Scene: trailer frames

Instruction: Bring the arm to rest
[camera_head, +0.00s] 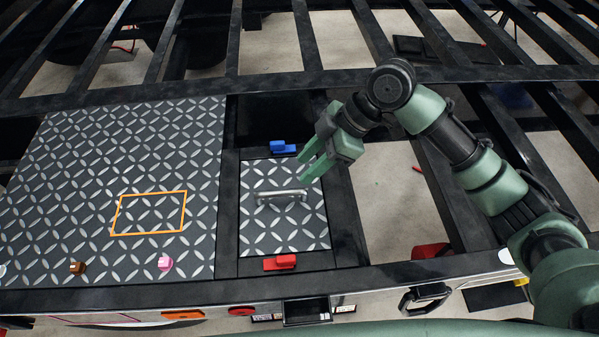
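My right arm comes in from the right side of the head view and bends at a dark, round joint. My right gripper (312,168) is above the right part of the small diamond-plate panel (260,222). Its two green fingers point down and left and are spread apart, with nothing between them. The panel's grey bar handle (281,196) lies just below and left of the fingertips, apart from them as far as I can see. My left gripper does not show.
A blue latch (284,147) and a red latch (280,262) sit at the panel's far and near edges. The large diamond plate (60,190) carries an orange outline (150,213), a brown piece (77,267) and a pink piece (165,262). Black frame beams (330,78) with open gaps surround them.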

